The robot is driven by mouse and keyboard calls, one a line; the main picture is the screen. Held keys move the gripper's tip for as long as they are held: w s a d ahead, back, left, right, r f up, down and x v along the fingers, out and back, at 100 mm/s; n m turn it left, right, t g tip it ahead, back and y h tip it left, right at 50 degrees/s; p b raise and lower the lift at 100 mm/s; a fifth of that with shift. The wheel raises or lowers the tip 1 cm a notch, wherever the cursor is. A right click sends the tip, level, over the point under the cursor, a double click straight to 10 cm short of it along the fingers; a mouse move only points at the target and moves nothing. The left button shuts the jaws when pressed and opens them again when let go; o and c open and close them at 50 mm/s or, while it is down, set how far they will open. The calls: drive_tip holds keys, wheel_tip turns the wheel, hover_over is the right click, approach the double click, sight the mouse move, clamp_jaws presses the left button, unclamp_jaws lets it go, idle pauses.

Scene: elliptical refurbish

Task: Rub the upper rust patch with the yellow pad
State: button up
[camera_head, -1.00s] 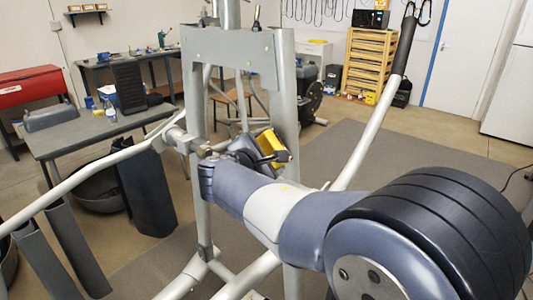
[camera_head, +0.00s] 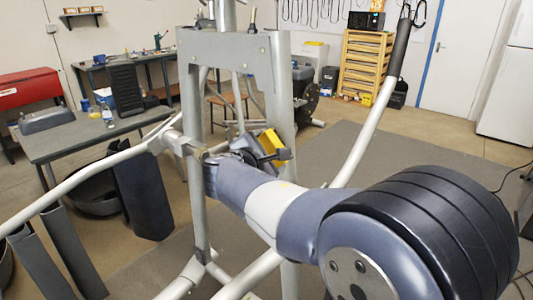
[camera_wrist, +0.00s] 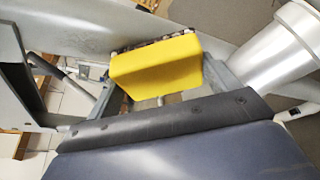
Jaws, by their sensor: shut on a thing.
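The yellow pad (camera_head: 271,140) is in my gripper (camera_head: 265,154), in front of the right upright of the grey metal frame (camera_head: 281,90). In the wrist view the yellow pad (camera_wrist: 155,68) sits between the two fingers of my gripper (camera_wrist: 163,88), which are shut on it. A dark reddish-brown speckled strip (camera_wrist: 158,41) shows along the pad's far edge, against the grey metal. It may be rust or the pad's backing; I cannot tell which. Whether the pad touches the metal is unclear. No rust patch shows clearly in the head view.
The frame's long silver handle bars (camera_head: 372,125) reach out left and right. A grey workbench (camera_head: 80,140) stands at left, with a dark bin (camera_head: 95,190) near it. A wooden crate rack (camera_head: 367,62) stands at the back. The mat (camera_head: 420,150) at right is clear.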

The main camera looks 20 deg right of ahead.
drive_tip(key=shift+w+d, duration=0.1)
drive_tip(key=shift+w+a+r+p, duration=0.1)
drive_tip(key=shift+w+r+p, duration=0.05)
drive_tip(key=shift+r+p, duration=1.45)
drive_tip(key=shift+w+a+r+p, duration=0.15)
drive_tip(key=shift+r+p, duration=1.1)
drive_tip(key=shift+r, duration=0.8)
drive_tip(key=shift+w+a+r+p, duration=0.1)
drive_tip(key=shift+w+r+p, duration=0.05)
drive_tip(key=shift+r+p, duration=1.45)
drive_tip(key=shift+s+d+f+b, duration=0.15)
drive_tip(key=shift+f+b, duration=1.6)
drive_tip(key=shift+b, duration=0.05)
drive_tip(key=shift+s+d+f+b, duration=0.1)
drive_tip(key=shift+s+f+b, duration=0.05)
drive_tip(key=shift+f+b, duration=1.7)
drive_tip(key=shift+s+d+f+b, duration=0.15)
drive_tip(key=shift+f+b, duration=1.55)
drive_tip(key=shift+b, duration=0.1)
drive_tip(key=shift+s+a, duration=0.9)
drive_tip(key=shift+a, duration=0.3)
drive_tip(key=shift+s+a, duration=0.85)
drive_tip(key=shift+a, duration=0.35)
drive_tip(key=shift+a, duration=0.1)
drive_tip(key=shift+s+a, duration=0.9)
drive_tip(key=shift+a, duration=0.25)
